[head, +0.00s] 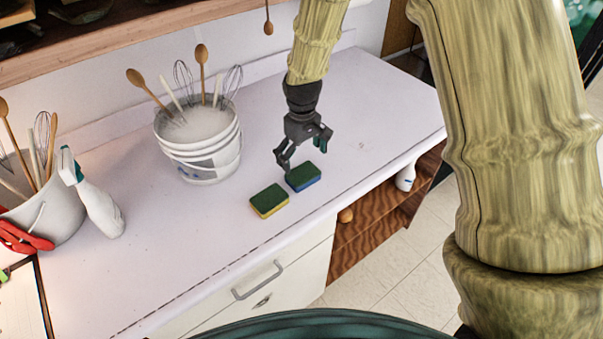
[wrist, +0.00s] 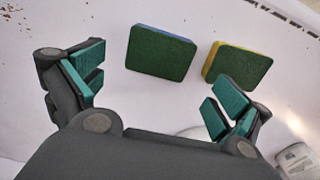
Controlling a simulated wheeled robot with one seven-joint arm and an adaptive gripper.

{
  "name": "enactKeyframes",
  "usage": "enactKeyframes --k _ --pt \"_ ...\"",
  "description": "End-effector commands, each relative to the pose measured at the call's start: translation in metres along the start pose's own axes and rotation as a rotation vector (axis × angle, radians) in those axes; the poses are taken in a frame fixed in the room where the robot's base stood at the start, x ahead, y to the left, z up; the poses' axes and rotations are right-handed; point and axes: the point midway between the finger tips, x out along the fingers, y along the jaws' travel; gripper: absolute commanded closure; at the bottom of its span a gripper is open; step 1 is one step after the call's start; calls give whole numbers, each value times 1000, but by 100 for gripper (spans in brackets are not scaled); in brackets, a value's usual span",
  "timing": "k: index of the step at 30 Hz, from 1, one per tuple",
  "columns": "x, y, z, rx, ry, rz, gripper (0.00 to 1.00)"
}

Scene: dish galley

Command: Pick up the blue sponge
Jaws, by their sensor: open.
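The blue sponge (head: 304,178) lies flat on the white counter, green scouring side up with blue sides. It also shows in the wrist view (wrist: 161,55), ahead of and between my fingers. A yellow sponge with a green top (head: 269,201) lies just to its left in the head view; in the wrist view it (wrist: 237,65) is to the right, beyond my right finger. My gripper (head: 303,148) is open and empty, above the counter close to the blue sponge. Its teal finger pads (wrist: 157,95) show on both sides in the wrist view. No contact with either sponge is clear.
A white bucket (head: 199,155) with whisks and wooden spoons stands left of my gripper. A spray bottle (head: 98,203) and another utensil bucket (head: 42,213) stand at the far left. The counter (head: 190,245) is clear in front. A shelf hangs above at the back.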

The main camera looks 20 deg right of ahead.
Motion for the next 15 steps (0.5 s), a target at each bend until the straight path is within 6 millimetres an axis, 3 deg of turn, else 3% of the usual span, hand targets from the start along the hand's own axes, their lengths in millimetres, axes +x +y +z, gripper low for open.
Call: enactKeyframes --k 15 --pt "28 0 1 0 -2 -1 0"
